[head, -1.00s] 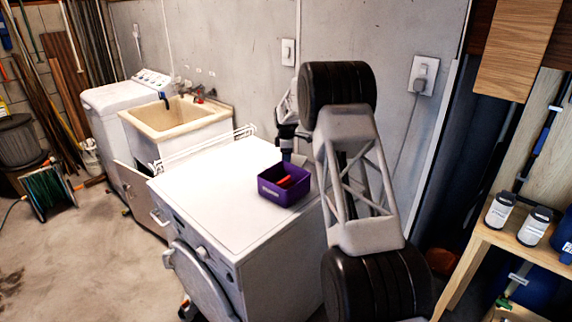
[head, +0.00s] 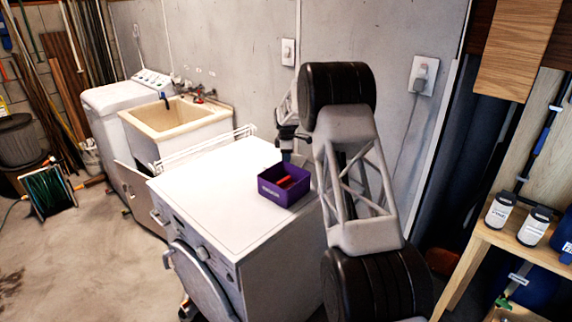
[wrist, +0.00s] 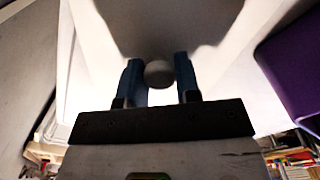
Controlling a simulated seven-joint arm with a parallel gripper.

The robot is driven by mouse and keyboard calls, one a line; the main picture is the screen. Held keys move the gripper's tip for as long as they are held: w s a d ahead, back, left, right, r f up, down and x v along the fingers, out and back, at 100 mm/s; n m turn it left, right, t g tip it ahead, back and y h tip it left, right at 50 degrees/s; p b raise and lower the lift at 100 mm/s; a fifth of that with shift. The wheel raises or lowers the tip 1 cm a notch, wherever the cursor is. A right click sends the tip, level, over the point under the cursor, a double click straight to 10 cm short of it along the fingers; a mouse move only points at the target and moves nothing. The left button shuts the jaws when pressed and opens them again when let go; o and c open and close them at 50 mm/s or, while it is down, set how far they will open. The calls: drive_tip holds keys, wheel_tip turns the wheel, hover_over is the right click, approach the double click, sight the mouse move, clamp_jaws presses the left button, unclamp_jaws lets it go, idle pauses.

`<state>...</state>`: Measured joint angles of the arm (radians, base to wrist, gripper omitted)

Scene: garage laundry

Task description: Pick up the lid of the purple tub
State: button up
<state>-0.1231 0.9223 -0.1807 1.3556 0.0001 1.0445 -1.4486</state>
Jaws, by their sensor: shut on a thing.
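The purple tub (head: 272,192) stands open on the white machine's top, with a red thing inside. Part of its purple wall (wrist: 292,65) shows at the right of the wrist view. My gripper (head: 286,157) points down just behind the tub in the head view, partly hidden by my arm. In the wrist view, my gripper's blue fingers (wrist: 159,80) are closed on a round grey knob (wrist: 158,73), which I take for the lid's. The lid's plate is hidden in the head view. In the wrist view I cannot clearly separate it from the pale surfaces behind.
The white machine's top (head: 210,190) is clear left of the tub. A white rack (head: 205,147) runs along its far left edge, before a sink (head: 175,117). The grey wall (head: 240,60) is close behind. A wooden shelf with jars (head: 500,210) stands right.

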drive_tip(key=shift+r, duration=0.15)
drive_tip(key=shift+r, duration=4.85)
drive_tip(key=shift+s, duration=0.1)
drive_tip(key=s+r+m, duration=0.2)
drive_tip(key=s, duration=0.8)
drive_tip(key=s+a+r+m, duration=0.1)
drive_tip(key=s+r+m, duration=0.1)
drive_tip(key=s, duration=0.8)
drive_tip(key=shift+s+a+r, duration=0.2)
drive_tip(key=shift+a+r, duration=0.1)
drive_tip(key=shift+r, duration=0.4)
drive_tip(key=shift+f, duration=0.15)
